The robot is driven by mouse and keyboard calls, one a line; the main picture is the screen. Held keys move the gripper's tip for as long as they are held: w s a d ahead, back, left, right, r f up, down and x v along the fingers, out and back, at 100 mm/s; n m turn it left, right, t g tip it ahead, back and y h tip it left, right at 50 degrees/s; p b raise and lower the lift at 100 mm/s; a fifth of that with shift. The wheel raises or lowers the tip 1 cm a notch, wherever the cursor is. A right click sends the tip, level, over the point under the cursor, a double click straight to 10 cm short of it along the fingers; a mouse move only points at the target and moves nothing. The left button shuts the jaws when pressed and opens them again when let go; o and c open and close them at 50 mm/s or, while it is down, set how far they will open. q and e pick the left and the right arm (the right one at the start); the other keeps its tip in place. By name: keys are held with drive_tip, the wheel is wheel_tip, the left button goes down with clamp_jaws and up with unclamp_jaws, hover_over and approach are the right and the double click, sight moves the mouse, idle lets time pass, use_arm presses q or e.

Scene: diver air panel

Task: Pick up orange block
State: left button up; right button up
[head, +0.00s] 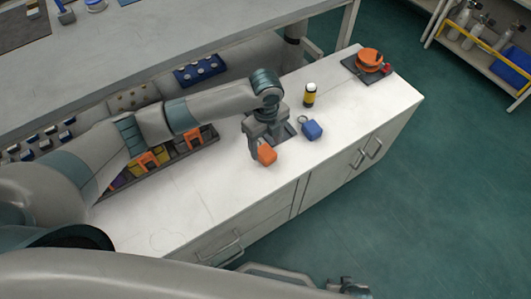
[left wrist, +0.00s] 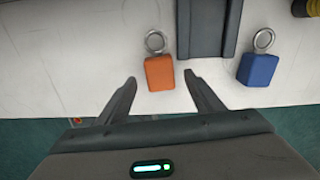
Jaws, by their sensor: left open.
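The orange block (head: 267,154) lies on the white countertop near its front edge. In the left wrist view the orange block (left wrist: 160,74) has a metal ring (left wrist: 155,41) at its far end. My left gripper (head: 262,146) is over the counter at the block, pointing down. In the left wrist view my left gripper (left wrist: 160,78) is open, with one finger on each side of the block and visible gaps between. Whether the fingertips are down at block height is hard to tell. My right gripper (head: 348,288) shows only partly at the bottom edge, its jaws unclear.
A blue block (head: 312,130) with a ring lies to the right, beside a dark plate (left wrist: 205,30). A yellow-and-black cylinder (head: 309,95) stands behind. A tray (head: 205,143) of coloured pieces lies left. An orange round valve (head: 369,60) sits at the counter's far end.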

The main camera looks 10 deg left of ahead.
sight(265, 151)
use_arm(q)
drive_tip(key=shift+a+f, duration=0.1)
drive_tip(key=shift+f, duration=1.45)
clamp_jaws()
drive_tip(key=shift+w+r, duration=0.15)
